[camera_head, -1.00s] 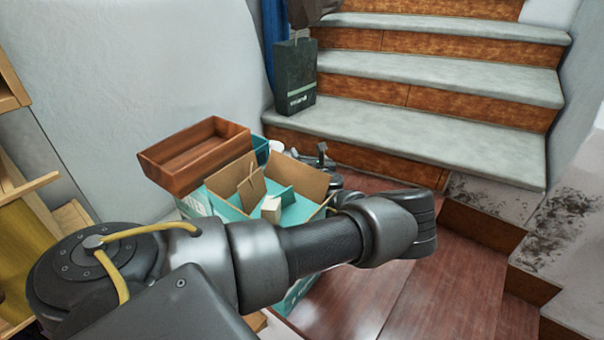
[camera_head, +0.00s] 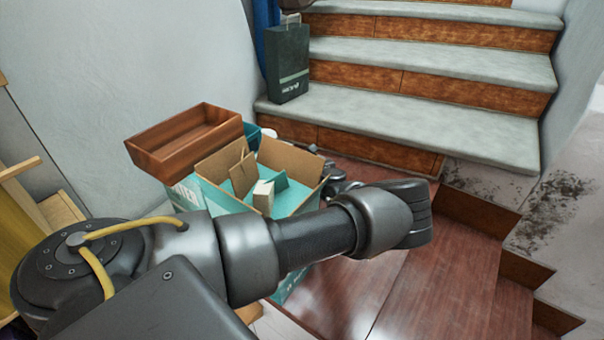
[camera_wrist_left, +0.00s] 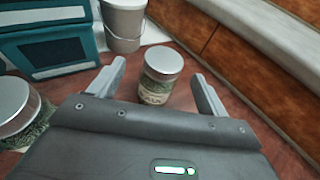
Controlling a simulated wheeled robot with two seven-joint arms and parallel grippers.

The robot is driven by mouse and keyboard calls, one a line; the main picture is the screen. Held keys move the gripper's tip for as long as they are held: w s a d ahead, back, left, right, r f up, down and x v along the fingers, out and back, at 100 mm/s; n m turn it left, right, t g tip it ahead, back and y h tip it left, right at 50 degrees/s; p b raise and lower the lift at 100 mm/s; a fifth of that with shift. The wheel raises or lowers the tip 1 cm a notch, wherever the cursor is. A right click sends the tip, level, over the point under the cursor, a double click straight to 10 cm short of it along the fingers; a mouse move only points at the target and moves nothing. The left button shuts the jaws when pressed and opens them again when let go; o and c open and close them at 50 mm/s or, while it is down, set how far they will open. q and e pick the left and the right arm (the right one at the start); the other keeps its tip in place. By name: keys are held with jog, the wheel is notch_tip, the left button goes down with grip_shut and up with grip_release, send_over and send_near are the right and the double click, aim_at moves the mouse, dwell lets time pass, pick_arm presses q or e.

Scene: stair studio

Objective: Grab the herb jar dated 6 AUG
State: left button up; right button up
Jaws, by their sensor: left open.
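A glass jar (camera_wrist_left: 159,76) with a silver lid and a green-patterned label stands upright between the fingers of my left gripper (camera_wrist_left: 158,70) in the left wrist view. The fingers are open, one on each side of it, with gaps showing. A second silver-lidded jar (camera_wrist_left: 16,112) with green contents is at the left edge, outside the fingers, partly cut off. I cannot read a date on either jar. In the head view my left arm comes in from the left and its far end is partly hidden. My right gripper is not in view.
A teal box (camera_wrist_left: 50,48) and a grey bucket (camera_wrist_left: 123,22) stand behind the jars; a wooden step riser (camera_wrist_left: 235,65) is at right. In the head view, an open cardboard box (camera_head: 312,168), a wooden tray (camera_head: 185,143) and a dark bag (camera_head: 288,65) by the stairs (camera_head: 420,120) show.

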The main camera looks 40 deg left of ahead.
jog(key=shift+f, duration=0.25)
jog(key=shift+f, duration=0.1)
